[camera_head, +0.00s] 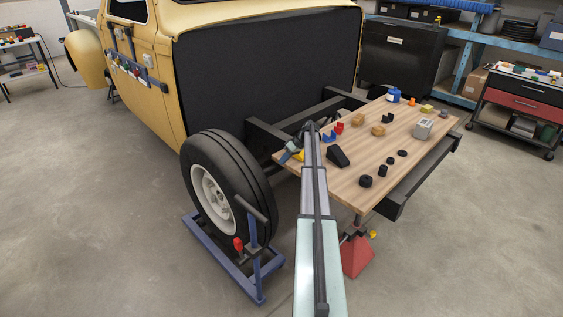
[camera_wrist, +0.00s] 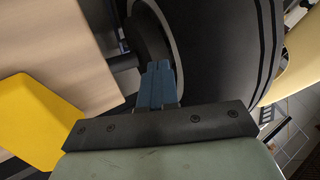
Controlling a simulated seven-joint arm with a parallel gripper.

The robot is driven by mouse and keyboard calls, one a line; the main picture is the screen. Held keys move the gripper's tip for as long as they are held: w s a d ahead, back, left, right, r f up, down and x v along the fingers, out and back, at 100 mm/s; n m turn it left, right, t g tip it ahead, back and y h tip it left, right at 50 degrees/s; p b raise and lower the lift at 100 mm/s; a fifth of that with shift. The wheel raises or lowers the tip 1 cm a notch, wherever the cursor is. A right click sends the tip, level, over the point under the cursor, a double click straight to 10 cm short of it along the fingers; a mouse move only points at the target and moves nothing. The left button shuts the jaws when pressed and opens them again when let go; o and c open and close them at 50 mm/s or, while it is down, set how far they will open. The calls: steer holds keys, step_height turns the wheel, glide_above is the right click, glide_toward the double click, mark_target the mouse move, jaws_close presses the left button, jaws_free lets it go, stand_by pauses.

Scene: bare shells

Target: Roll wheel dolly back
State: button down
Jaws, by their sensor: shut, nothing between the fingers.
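The wheel dolly (camera_head: 222,262) is a low blue frame on the floor with an upright post and a red-handled part (camera_head: 239,244). A black-tyred wheel (camera_head: 240,172) with a white rim stands upright on it, beside the truck body. The wheel's tyre and rim also show in the wrist view (camera_wrist: 225,60). My gripper (camera_head: 288,153) is between the wheel and the table's left edge, partly hidden by my own arm. In the wrist view its blue fingers (camera_wrist: 158,80) are together and empty, in front of the wheel; whether they touch it I cannot tell.
A wooden-topped table (camera_head: 400,160) with several small parts stands right of the wheel, with a red stand (camera_head: 356,257) below. The yellow truck body (camera_head: 160,85) is behind the wheel. A yellow piece (camera_wrist: 38,122) is close left of my gripper. The floor left and front is clear.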

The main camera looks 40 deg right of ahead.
mark_target(236, 187)
steer(key=shift+w+a+f, duration=0.5)
steer(key=shift+a+f, duration=0.55)
steer(key=shift+a, duration=0.25)
steer(key=shift+w+a+f, duration=0.5)
steer(key=shift+a+f, duration=0.5)
steer(key=shift+a, duration=0.25)
steer(key=shift+w+a+f, duration=0.5)
steer(key=shift+a+f, duration=0.55)
steer(key=shift+a, duration=0.25)
steer(key=a, duration=2.9)
steer(key=shift+a, duration=0.1)
steer(key=d, duration=0.5)
steer(key=shift+d, duration=0.1)
steer(key=v, duration=1)
steer(key=shift+s, duration=0.1)
